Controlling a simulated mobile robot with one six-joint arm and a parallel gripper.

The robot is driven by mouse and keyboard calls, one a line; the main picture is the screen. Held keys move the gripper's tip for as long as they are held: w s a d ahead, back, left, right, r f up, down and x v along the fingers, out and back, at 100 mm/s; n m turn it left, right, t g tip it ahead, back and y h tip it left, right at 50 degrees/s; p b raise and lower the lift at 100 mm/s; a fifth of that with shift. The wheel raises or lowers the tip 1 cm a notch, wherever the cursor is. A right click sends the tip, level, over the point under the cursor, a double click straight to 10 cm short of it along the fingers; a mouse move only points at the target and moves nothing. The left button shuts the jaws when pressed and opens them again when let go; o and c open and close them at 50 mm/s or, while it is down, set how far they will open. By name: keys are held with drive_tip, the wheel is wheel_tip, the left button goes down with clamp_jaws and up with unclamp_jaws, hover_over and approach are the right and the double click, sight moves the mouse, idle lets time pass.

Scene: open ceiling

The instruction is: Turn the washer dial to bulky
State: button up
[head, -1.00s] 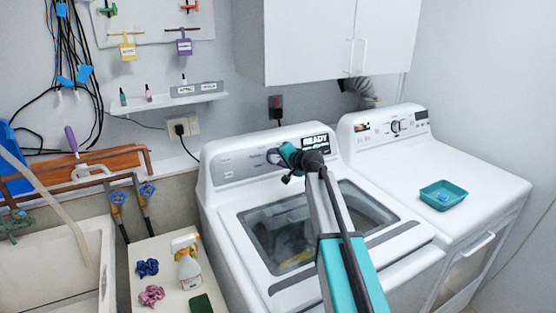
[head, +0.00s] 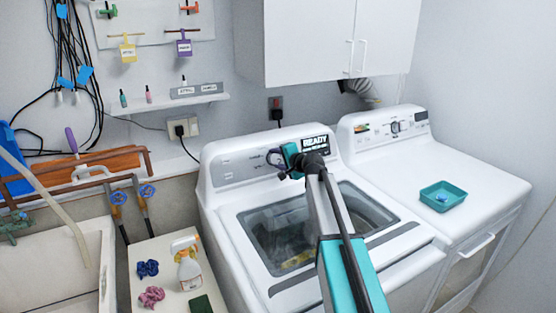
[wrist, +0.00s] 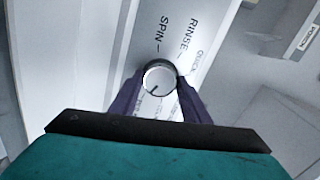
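The washer (head: 225,200) stands in the middle of the head view, with a lit "READY" display on its panel. In the wrist view its round silver-white dial (wrist: 158,77) sits between the purple fingers of my gripper (wrist: 160,80), which appear closed against both its sides. The dial's dark mark points down and slightly left in that view. "SPIN", "RINSE" and part of "QUICK" are readable around it; I cannot read "bulky". In the head view my gripper (head: 273,157) is at the panel and largely hides the dial.
A dryer (head: 455,170) stands to the right with a teal tray (head: 443,195) on top. A white cabinet (head: 335,40) hangs above. A spray bottle (head: 188,265) and scrunchies (head: 150,295) sit on a stand at the left, beside a sink (head: 60,265).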

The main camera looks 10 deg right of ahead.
drive_tip(key=o, duration=0.4)
drive_tip(key=shift+c, duration=0.2)
drive_tip(key=shift+s, duration=0.1)
drive_tip(key=b+v, duration=0.3)
drive_tip(key=v, duration=1)
drive_tip(key=shift+s+d+r, duration=0.15)
drive_tip(key=shift+s+r, duration=0.05)
drive_tip(key=shift+f, duration=0.1)
